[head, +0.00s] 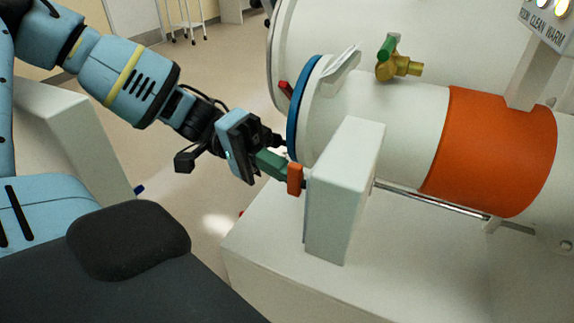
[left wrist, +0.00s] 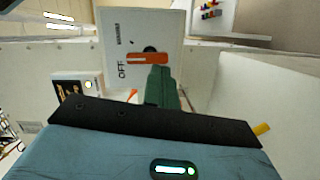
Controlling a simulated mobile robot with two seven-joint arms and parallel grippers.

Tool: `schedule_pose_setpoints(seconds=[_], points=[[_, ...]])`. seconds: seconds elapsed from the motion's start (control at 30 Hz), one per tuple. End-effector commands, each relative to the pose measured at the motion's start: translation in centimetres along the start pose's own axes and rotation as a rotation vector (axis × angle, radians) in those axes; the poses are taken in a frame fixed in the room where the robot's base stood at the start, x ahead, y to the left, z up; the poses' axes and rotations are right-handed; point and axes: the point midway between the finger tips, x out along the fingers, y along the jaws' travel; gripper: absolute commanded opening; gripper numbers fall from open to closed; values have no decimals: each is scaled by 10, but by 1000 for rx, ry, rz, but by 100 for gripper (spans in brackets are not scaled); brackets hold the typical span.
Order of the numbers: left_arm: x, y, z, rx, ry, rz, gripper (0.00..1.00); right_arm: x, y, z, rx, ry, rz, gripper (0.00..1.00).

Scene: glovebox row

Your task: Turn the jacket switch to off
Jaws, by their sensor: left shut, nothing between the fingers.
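The jacket switch is an orange handle (head: 295,179) on the end face of a white box (head: 343,190) in the head view. In the left wrist view the orange handle (left wrist: 147,58) lies across a black round hub on a white panel (left wrist: 112,16). The label OFF is printed by its left end, with smaller lettering above. My left gripper (head: 271,163) is shut and empty, with its green fingers right beside the handle. The fingers also show in the left wrist view (left wrist: 161,80), just below the handle's right part. I cannot tell whether they touch it. My right gripper is out of view.
A white cylinder with an orange jacket (head: 490,150) and a blue ring (head: 299,108) stands behind the box. A brass valve with a green handle (head: 388,48) is on top. A lit indicator sign (head: 545,22) is at upper right. Open floor lies left of the box.

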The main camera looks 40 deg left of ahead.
Motion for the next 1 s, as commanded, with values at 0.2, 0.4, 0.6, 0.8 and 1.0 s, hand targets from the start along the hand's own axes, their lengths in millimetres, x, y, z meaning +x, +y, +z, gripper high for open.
schedule_pose_setpoints(seconds=[0.2,0.4,0.6,0.8,1.0], points=[[1,-2,4,-58,-7,18,0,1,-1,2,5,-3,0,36],[2,-2,5,-58,-6,22,0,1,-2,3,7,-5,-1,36],[2,-3,6,-59,-7,25,0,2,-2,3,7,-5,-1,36],[3,-3,6,-60,-8,28,0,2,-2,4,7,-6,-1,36],[3,-4,6,-61,-7,29,0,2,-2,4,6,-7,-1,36]])
